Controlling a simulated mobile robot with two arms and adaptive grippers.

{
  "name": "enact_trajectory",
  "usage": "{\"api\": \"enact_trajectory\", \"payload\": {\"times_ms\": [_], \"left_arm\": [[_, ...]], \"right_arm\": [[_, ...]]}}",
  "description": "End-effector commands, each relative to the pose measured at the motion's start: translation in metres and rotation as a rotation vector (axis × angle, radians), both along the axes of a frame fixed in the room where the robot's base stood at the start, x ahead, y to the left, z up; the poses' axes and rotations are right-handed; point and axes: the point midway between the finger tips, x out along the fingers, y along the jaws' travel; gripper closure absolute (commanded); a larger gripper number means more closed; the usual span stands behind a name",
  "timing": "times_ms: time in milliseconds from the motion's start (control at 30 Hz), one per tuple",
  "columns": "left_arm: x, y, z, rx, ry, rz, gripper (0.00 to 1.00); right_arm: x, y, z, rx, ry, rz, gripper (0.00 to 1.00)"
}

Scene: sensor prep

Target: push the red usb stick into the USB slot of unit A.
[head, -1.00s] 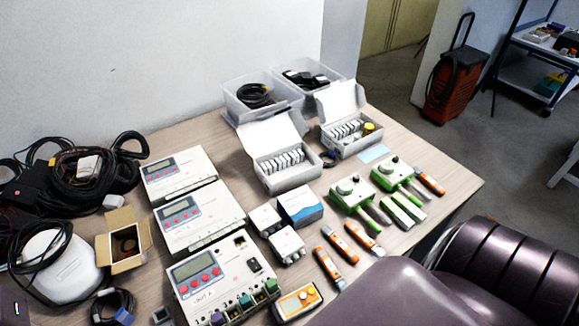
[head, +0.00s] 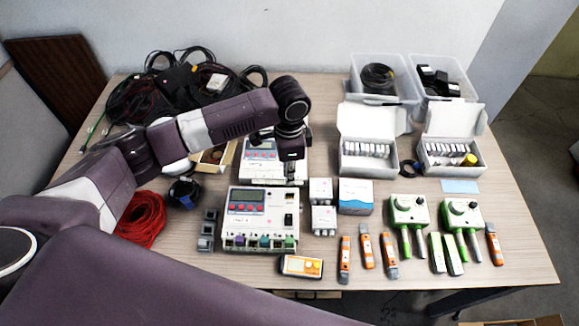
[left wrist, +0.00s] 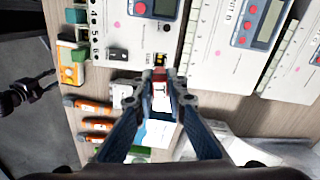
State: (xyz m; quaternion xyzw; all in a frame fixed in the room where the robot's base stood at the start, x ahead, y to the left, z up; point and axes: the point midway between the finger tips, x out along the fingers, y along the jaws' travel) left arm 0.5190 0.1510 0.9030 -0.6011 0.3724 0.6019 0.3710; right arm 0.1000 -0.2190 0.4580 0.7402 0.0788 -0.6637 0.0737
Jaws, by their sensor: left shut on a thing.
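Unit A (head: 233,225) is the front white box with a grey display and red buttons; it also shows in the left wrist view (left wrist: 106,22). A dark square port (left wrist: 162,58) near its edge looks like the USB slot. My left gripper (head: 291,180) hangs over the far right corner of unit A. In the left wrist view my left gripper (left wrist: 160,82) is shut on the red USB stick (left wrist: 159,72), whose red end points at the port. Whether the stick touches the port I cannot tell. The fingers hide most of the stick. My right gripper is not in view.
Another white unit (head: 258,170) stands behind unit A, partly hidden by my arm. Small white boxes (head: 323,220) and a blue-white box (head: 356,197) stand to the right. Orange-grey tools (head: 345,258) lie in front. A red cable coil (head: 141,220) lies left.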

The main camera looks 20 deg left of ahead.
Motion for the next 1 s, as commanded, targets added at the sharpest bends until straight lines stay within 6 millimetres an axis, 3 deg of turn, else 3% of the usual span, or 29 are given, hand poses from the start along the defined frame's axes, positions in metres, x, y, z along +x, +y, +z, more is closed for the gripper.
{"api": "enact_trajectory", "payload": {"times_ms": [100, 333, 567, 967, 1000], "left_arm": [[0.000, 0.000, -0.010, -0.002, 0.003, -0.103, 1.00], [0.000, 0.001, -0.023, -0.002, -0.002, -0.185, 1.00], [0.001, 0.001, -0.034, -0.001, -0.003, -0.186, 1.00], [0.001, 0.001, -0.065, -0.001, -0.004, -0.184, 1.00], [0.001, 0.001, -0.058, -0.002, -0.004, -0.184, 1.00]], "right_arm": [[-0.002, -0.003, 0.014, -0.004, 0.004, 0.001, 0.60], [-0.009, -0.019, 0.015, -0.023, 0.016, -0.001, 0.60], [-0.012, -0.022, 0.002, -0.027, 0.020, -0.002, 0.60], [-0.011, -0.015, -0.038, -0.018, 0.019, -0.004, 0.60], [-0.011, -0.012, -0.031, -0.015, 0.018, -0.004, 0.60]]}}
